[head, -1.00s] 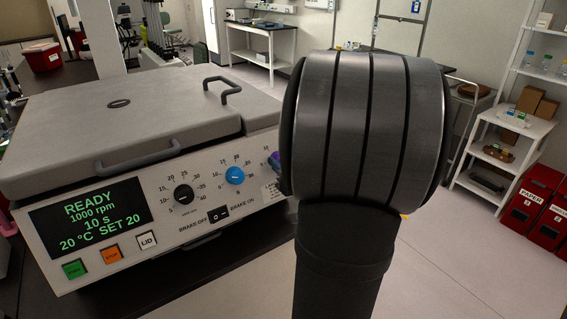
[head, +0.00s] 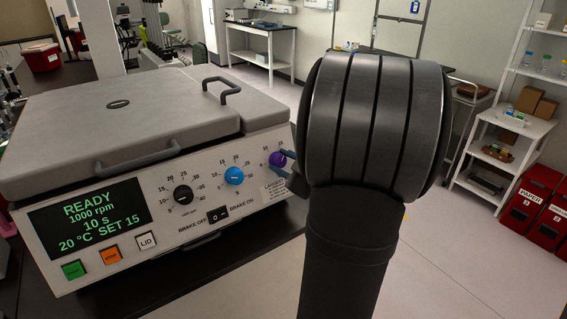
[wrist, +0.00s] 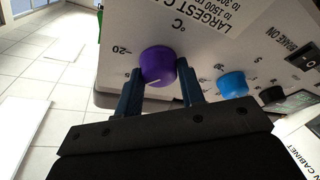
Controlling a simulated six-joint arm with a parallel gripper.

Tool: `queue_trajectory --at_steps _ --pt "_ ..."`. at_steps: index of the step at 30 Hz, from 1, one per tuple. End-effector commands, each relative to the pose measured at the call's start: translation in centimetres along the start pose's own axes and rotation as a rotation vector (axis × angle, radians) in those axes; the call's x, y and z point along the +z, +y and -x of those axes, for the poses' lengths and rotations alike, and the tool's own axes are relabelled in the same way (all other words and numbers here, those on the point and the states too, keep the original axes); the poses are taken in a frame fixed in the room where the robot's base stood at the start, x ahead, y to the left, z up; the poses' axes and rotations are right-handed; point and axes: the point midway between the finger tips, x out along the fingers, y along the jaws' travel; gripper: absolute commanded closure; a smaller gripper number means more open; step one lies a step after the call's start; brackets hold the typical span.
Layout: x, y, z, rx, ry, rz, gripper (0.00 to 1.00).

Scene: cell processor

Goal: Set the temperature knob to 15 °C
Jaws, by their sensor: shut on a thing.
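The purple temperature knob (head: 277,159) is at the right end of the machine's front panel. In the wrist view the knob (wrist: 158,66) sits between the two blue fingers of my gripper (wrist: 160,82), which is shut on it. A white pointer line shows on the knob's face. In the head view the fingertips of my gripper (head: 285,160) show at the knob, and my dark arm hides the rest. The green display (head: 91,217) reads READY, 1000 rpm, 10 s, 20 °C SET 15.
A blue knob (head: 234,176) and a black knob (head: 183,194) are left of the purple one. The brake switch (head: 218,215) is below them. Green, orange and white LID (head: 147,241) buttons line the lower panel. The grey lid (head: 140,115) is closed.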

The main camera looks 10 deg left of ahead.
Motion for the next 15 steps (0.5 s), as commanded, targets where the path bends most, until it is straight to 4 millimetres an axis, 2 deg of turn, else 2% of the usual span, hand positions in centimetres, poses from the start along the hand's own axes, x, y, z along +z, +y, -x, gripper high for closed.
queue_trajectory --at_steps 6,15 --pt "0.05 0.03 0.04 -0.034 -0.001 0.101 0.87" --pt "0.05 0.05 0.03 -0.054 -0.001 0.159 0.87"
